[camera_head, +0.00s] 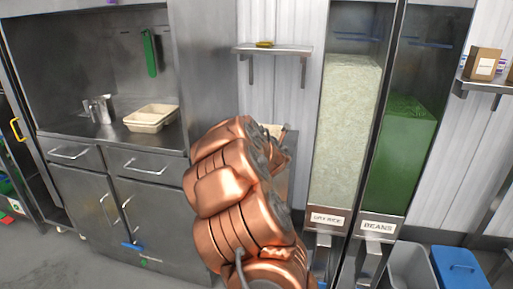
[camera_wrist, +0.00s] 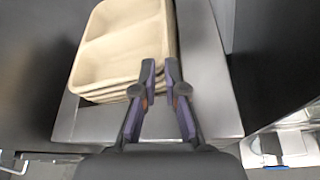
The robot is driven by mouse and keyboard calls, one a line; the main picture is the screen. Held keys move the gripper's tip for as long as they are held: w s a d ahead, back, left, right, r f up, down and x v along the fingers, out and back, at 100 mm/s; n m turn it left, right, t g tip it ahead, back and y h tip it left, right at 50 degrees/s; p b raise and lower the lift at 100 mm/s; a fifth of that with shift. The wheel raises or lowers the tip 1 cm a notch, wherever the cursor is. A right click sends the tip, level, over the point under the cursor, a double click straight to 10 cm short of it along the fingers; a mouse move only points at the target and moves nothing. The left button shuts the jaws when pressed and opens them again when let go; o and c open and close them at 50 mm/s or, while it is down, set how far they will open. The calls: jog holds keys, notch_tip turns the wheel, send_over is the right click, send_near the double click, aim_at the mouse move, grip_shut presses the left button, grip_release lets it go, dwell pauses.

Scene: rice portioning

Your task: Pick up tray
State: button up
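A stack of beige compartment trays (camera_wrist: 112,62) fills the upper left of the wrist view, on a metal surface. My gripper (camera_wrist: 160,66) is open, with a gap between its two fingers. Its fingertips overlap the right near corner of the stack in the picture; I cannot tell whether they touch it. In the head view my copper-coloured arm covers the gripper. A little of something beige (camera_head: 273,129) shows behind the arm. Another beige tray stack (camera_head: 150,118) sits on the metal counter at left.
Metal pitchers (camera_head: 99,109) stand on the left counter (camera_head: 122,132). Tall dispensers of rice (camera_head: 346,130) and beans (camera_head: 402,150) rise right of my arm. A wall shelf (camera_head: 272,49) is above it. Grey and blue bins (camera_head: 460,268) stand at lower right.

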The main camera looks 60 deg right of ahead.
jog(key=shift+s+d+f, duration=0.1)
jog(key=shift+s+d, duration=0.05)
jog(key=shift+d, duration=0.9)
jog(key=d, duration=0.1)
jog(key=d+f, duration=0.1)
jog(key=d, duration=0.1)
jog(key=shift+w+d+f+p, duration=0.15)
jog(key=shift+w+f+p, duration=0.15)
jog(key=shift+w+f, duration=0.1)
jog(key=shift+w+d, duration=0.2)
jog(key=shift+d, duration=0.1)
jog(key=shift+w+d+r, duration=0.1)
jog(key=shift+w+r, duration=0.2)
jog(key=shift+w, duration=0.2)
jog(key=shift+s+d, duration=0.1)
